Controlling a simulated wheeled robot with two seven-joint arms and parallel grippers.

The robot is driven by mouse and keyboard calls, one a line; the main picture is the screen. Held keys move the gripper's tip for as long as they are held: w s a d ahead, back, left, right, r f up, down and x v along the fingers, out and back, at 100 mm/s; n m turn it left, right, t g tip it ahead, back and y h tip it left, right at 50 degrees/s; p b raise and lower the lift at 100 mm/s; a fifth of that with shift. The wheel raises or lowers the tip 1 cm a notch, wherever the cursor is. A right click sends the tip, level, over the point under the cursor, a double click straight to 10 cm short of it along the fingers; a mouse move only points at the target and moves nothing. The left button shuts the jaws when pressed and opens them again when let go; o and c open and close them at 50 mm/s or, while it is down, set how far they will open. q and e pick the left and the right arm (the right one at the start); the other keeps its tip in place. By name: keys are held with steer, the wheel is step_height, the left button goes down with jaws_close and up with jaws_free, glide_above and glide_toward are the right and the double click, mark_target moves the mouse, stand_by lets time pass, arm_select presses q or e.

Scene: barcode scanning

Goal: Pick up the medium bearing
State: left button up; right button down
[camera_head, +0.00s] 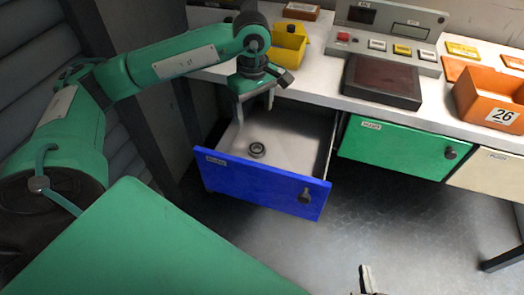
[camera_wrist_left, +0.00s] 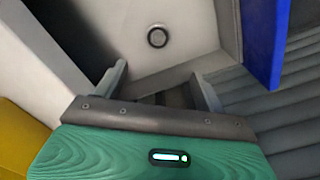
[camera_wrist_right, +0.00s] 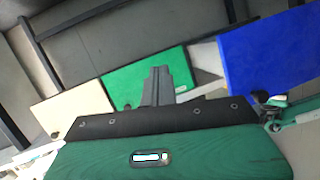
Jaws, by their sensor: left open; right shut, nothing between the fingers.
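The bearing (camera_head: 257,149), a small dark ring, lies on the floor of the open blue-fronted drawer (camera_head: 262,183). It also shows in the left wrist view as a dark ring (camera_wrist_left: 157,37) on the pale drawer floor, ahead of the fingers. My left gripper (camera_head: 255,108) is open and empty, pointing down over the back left part of the drawer. Its two fingers (camera_wrist_left: 160,88) are spread apart, and the bearing is beyond them, not between them. My right gripper (camera_head: 367,278) shows only at the bottom edge of the head view. Its fingers (camera_wrist_right: 157,84) are together with nothing held.
A closed green drawer (camera_head: 398,147) and a cream drawer (camera_head: 491,174) are to the right. The drawer walls surround the bearing.

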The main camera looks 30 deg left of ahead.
arm_select(q)
steer(key=f, duration=0.1)
steer(key=b, duration=0.2)
glide_above(257, 148)
step_height(257, 148, down, 7)
steer(key=shift+a+f, duration=0.15)
steer(key=shift+f, duration=0.9)
step_height(257, 148, down, 4)
steer(key=shift+f+b, duration=0.25)
steer(key=shift+b, duration=0.2)
steer(key=c, duration=1.1)
arm_select(e)
steer(key=w+d+r+t, duration=0.1)
steer(key=w+r+t, duration=0.1)
steer(key=r+t, duration=0.2)
steer(key=w+d+r+t+y, duration=0.1)
steer(key=r+t, duration=0.3)
steer(key=r, duration=0.4)
steer(key=shift+w+d+r+m+t, duration=0.3)
steer(key=shift+w+r, duration=0.1)
steer(key=shift+w, duration=0.5)
